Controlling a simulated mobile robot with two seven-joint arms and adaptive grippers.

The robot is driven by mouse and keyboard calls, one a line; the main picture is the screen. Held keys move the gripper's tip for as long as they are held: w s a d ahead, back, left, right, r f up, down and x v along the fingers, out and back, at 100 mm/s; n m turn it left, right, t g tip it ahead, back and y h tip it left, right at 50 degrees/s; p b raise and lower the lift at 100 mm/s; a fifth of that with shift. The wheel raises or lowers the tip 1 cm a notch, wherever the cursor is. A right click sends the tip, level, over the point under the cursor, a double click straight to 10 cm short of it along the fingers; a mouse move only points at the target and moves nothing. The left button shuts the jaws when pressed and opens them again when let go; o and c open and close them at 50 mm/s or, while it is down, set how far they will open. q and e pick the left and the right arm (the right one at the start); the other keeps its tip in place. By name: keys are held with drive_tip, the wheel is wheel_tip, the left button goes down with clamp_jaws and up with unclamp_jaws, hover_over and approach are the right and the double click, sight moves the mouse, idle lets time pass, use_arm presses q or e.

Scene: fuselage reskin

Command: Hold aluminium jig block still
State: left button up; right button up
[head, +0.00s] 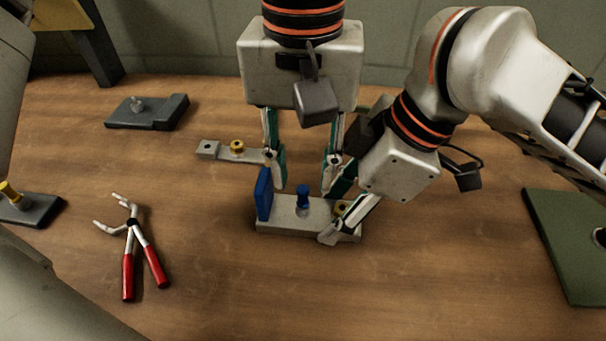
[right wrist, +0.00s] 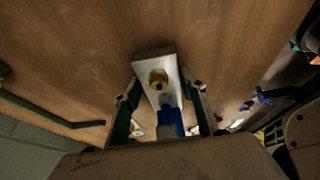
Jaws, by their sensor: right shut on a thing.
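The aluminium jig block (head: 283,222) is a pale grey bar lying on the wooden table in the middle of the head view. It has a blue upright plate at its left end, a blue pin in the middle and a brass piece near its right end. My right gripper (head: 341,215) is shut on the block's right end. In the right wrist view the block (right wrist: 148,58) lies between the two fingers, brass piece uppermost. My left gripper (head: 304,178) points down just behind and above the block, its fingers wide apart with nothing seen between them.
A thin grey bar with a brass nut (head: 208,149) lies behind the block, partly hidden by my left gripper. Red-handled pliers (head: 131,245) lie at front left. Dark clamp bases (head: 160,113) stand at left. A green plate (head: 565,235) lies at right. The front middle is clear.

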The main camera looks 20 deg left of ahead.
idle(0.3)
drive_tip(key=o, duration=1.6)
drive_tip(key=shift+c, duration=0.2)
